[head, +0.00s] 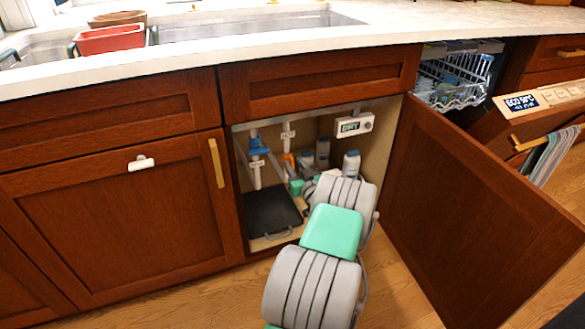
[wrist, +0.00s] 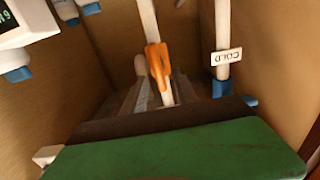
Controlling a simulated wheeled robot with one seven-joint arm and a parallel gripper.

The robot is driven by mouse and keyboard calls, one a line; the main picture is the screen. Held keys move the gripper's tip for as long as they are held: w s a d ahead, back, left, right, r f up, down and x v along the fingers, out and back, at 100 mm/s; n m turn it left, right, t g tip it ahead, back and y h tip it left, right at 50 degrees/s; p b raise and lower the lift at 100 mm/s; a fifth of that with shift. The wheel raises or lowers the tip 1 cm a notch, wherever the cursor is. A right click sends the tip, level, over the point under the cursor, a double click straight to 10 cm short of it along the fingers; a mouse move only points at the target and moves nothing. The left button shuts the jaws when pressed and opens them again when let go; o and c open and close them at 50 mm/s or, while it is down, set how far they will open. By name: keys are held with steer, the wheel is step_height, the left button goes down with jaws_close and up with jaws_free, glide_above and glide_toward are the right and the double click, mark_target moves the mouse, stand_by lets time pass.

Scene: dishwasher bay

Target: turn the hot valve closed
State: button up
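The hot valve has an orange handle (head: 288,160) on a white pipe inside the open under-sink cabinet. In the wrist view the orange handle (wrist: 159,68) lies nearly along its pipe, slightly tilted. In the wrist view my gripper (wrist: 160,88) points at the handle, with grey fingers apart on either side of the handle's line. Whether either finger touches the handle I cannot tell. The cold valve (head: 258,148), blue, is on the pipe to the left.
A dark tray (head: 271,213) lies on the cabinet floor at left. A white display box (head: 354,124) hangs at upper right. The cabinet door (head: 470,200) stands open at right, near an open dishwasher rack (head: 452,85).

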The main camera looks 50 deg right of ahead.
steer(key=shift+w+d, duration=0.15)
steer(key=shift+w, duration=0.15)
steer(key=shift+c, duration=0.3)
jaws_close()
